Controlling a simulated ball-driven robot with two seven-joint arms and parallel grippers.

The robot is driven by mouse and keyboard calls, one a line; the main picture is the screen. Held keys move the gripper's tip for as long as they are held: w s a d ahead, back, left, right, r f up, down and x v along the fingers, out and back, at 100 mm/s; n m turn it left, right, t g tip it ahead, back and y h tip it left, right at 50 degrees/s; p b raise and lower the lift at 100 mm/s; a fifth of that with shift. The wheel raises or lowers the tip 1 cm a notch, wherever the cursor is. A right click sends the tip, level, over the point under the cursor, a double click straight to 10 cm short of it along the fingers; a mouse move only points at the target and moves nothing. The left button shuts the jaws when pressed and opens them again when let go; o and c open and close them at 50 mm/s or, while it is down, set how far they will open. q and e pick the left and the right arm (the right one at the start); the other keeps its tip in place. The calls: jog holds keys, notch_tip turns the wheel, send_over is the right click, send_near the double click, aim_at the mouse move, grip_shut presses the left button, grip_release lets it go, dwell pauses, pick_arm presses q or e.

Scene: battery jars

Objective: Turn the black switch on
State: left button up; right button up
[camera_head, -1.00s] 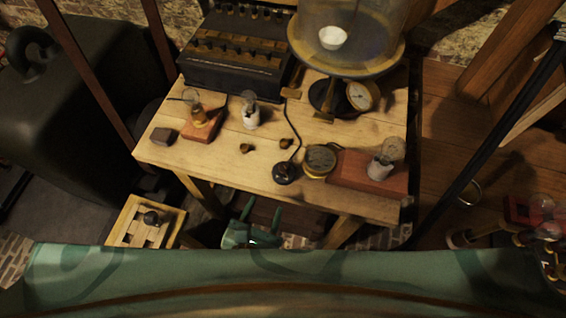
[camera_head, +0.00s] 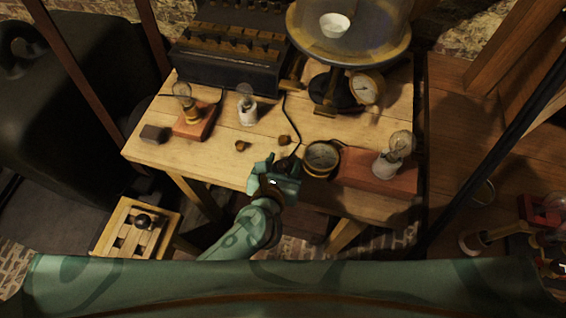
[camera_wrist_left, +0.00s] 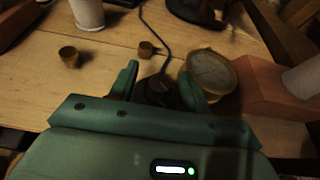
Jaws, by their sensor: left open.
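The black switch (camera_wrist_left: 158,90) is a small round dark piece on the table, with a dark cord running from it. In the head view the switch (camera_head: 283,165) is mostly hidden by my left gripper (camera_head: 279,168). My left gripper is open at the front edge of the table. In the left wrist view the fingers of my left gripper (camera_wrist_left: 159,88) stand to either side of the switch; I cannot tell if they touch it. My right gripper is not in view.
A round brass gauge (camera_head: 321,158) sits close to the right of the gripper, beside a red block (camera_head: 360,172) with a bulb. Two small brass pieces (camera_head: 241,146) lie to the left. A glass bell jar (camera_head: 352,35) and a dark battery box (camera_head: 228,70) stand behind.

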pick_arm(q)
jog(key=shift+w, duration=0.1)
jog(key=c, duration=1)
